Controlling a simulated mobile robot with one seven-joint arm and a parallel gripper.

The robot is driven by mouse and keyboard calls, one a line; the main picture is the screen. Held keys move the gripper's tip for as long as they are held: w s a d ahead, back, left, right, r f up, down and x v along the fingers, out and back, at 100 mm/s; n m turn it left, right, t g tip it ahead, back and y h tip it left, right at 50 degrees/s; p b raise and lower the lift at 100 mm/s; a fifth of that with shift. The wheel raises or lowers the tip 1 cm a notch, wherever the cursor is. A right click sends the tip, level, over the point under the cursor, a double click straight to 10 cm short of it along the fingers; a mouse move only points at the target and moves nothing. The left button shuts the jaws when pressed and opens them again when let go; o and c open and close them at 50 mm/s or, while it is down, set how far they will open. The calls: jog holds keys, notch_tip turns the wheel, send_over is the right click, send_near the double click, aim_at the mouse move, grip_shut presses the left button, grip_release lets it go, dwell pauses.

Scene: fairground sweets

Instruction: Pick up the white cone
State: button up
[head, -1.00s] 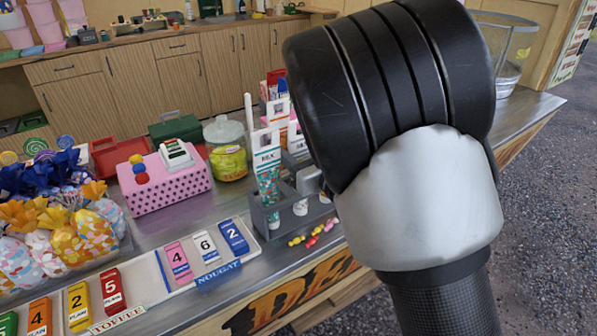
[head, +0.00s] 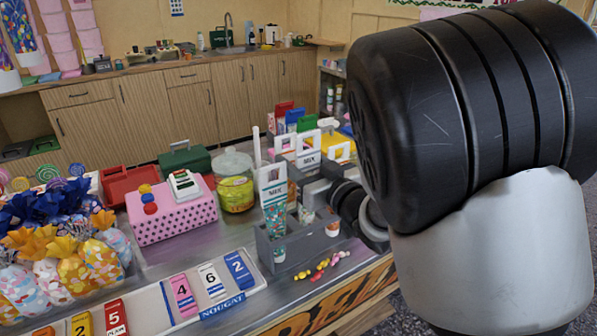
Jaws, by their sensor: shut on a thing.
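The white cone (head: 272,186) is printed MIX, with a teal lower part full of coloured sweets. It stands upright in the left part of a grey rack (head: 300,248) near the counter's front edge. Its lower tip shows at the rack's front. My gripper (head: 293,190) reaches in from the right, behind the rack, and is shut at the cone's side. Its fingertips are mostly hidden by the cone. I cannot tell whether the cone is lifted.
A pink dotted box (head: 170,218) and a sweet jar (head: 235,190) stand left of the rack. White MIX carriers (head: 308,150) stand behind. Wrapped sweets (head: 322,266) and number blocks (head: 211,279) lie in front. My arm blocks the right side.

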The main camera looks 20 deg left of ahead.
notch_tip(320, 180, up, 13)
jog(key=p, duration=0.2)
jog(key=shift+r+p, duration=0.2)
jog(key=shift+p, duration=0.15)
